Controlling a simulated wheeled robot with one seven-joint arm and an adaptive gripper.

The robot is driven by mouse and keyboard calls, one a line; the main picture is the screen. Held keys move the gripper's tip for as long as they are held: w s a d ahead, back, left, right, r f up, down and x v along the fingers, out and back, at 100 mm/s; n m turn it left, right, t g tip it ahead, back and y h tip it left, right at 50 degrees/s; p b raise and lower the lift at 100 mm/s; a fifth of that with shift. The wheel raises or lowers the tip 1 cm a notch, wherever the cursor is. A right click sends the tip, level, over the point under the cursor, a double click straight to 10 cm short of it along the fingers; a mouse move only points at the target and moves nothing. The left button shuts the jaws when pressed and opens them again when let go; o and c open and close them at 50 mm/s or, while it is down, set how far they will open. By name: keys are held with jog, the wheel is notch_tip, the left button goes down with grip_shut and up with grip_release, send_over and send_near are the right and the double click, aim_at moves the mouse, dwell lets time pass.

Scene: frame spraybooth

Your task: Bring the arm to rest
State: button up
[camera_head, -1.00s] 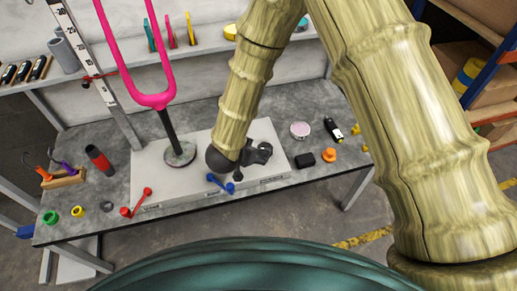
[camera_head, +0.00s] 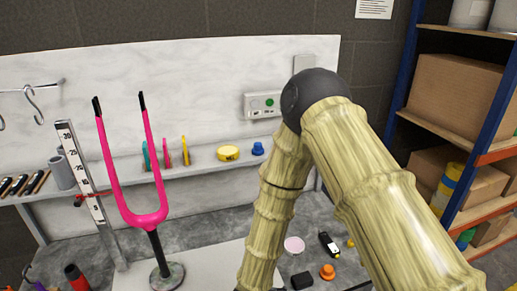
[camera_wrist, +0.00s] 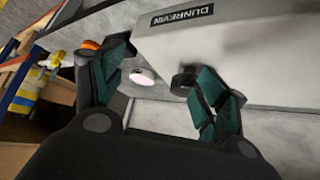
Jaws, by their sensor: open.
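My gripper (camera_wrist: 165,85) shows in the wrist view with its two dark green fingers spread apart and nothing between them. Past the fingertips are a round pink-topped disc (camera_wrist: 143,77) and a dark round knob-like part (camera_wrist: 184,80) near a pale block marked DUNREVIN (camera_wrist: 230,45). In the head view my arm, with a bamboo-like surface, bends at a dark elbow and slopes down to the bench (camera_head: 325,240). The gripper itself is below the picture's lower edge there.
A pink fork-shaped frame (camera_head: 135,215) stands upright on a round base, left of my arm. A rack with cardboard boxes (camera_head: 460,95) stands at the right.

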jog(key=s+d+f+n+g+y, duration=0.1)
jog(key=s+d+f+g, duration=0.1)
jog(key=s+d+f, duration=0.4)
jog(key=s+d+f+n+g+y, duration=0.1)
jog(key=s+d+f, duration=0.2)
jog(key=s+d, duration=0.35)
jog(key=s+d+f+g, duration=0.1)
jog(key=s+d+g, duration=0.1)
jog(key=s, duration=0.6)
jog(key=s+d+f+n+g+y, duration=0.1)
jog(key=s+d+g, duration=0.1)
jog(key=s+d, duration=0.3)
jog(key=s, duration=0.3)
jog(key=shift+s+d, duration=0.25)
jog(key=shift+s, duration=0.15)
